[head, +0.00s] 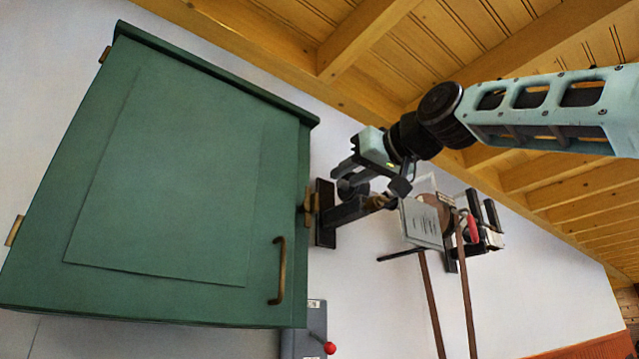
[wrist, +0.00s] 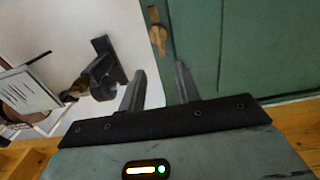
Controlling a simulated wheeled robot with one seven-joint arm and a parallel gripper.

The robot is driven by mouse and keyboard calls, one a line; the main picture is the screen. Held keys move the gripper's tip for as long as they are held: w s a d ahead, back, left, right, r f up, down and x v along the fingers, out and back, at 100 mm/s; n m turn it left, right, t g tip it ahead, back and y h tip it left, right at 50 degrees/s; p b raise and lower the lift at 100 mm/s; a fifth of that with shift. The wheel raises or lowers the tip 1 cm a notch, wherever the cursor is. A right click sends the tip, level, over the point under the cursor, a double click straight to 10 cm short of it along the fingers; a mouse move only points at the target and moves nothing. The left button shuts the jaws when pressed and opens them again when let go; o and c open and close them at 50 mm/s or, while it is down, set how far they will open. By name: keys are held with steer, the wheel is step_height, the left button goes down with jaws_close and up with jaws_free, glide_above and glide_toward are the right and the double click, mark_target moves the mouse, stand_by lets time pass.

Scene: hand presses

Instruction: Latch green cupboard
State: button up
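The green cupboard (head: 180,175) hangs on the wall at the left of the head view, and its door looks shut. A brass pull handle (head: 279,270) is at the door's lower right. A small brass latch (head: 309,205) is at the cupboard's right edge; it also shows in the wrist view (wrist: 157,35), just beyond the fingertips. I cannot tell whether it is fastened. My gripper (head: 346,178) is right of the cupboard and slightly above the latch. In the wrist view its two fingers stand apart with nothing between them (wrist: 158,82).
A black wall plate with a projecting arm (head: 325,213) is close beside the cupboard, near my gripper. Further right are a grey sign (head: 421,222) and long brown handles (head: 433,300). A grey box with a red knob (head: 329,348) is below. Wooden beams (head: 365,35) are overhead.

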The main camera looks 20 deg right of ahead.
mark_target(317, 194)
steer(key=p+x, duration=0.3)
steer(key=x, duration=0.6)
steer(key=shift+w+a+p, duration=0.15)
steer(key=shift+w+p, duration=0.2)
steer(key=shift+p, duration=0.05)
steer(key=shift+f, duration=0.1)
jaws_close()
